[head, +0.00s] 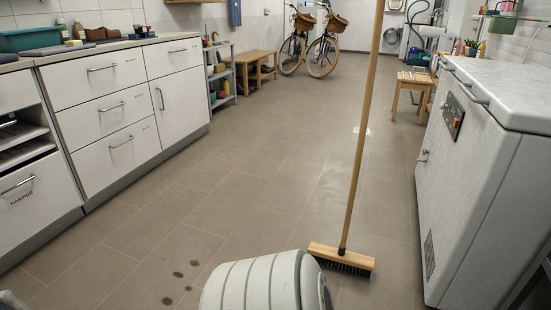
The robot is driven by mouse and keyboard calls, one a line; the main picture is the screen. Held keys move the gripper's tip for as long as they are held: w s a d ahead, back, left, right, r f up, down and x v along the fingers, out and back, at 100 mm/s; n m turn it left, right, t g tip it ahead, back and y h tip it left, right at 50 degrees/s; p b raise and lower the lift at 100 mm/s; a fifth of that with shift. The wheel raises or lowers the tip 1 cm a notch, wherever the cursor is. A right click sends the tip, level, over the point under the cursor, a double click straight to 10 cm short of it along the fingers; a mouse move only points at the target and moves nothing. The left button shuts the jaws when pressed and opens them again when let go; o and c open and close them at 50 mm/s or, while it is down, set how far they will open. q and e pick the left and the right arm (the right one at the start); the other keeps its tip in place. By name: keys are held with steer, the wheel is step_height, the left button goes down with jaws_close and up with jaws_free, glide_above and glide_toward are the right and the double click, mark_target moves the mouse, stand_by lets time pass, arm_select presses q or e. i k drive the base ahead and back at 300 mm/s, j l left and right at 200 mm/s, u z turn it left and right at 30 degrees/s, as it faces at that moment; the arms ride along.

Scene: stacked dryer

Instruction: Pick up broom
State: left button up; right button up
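A broom (359,140) stands nearly upright on the floor, right of the middle of the head view. Its long wooden handle leans slightly to the right towards the top and runs out of the picture at the upper edge. Its wooden head (341,256) has dark bristles that face down to the floor. Neither of my grippers shows in the head view, and nothing is seen holding the visible part of the broom.
White drawers (103,95) line the left. A large grey-white chest-like appliance (480,180) stands right of the broom. A wooden stool (411,92), a bench (253,66) and bicycles (308,50) are farther back. The tiled floor (250,170) between is open, with dark spots (180,274) near the front.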

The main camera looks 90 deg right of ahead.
mark_target(320, 253)
steer(key=z, duration=3.35)
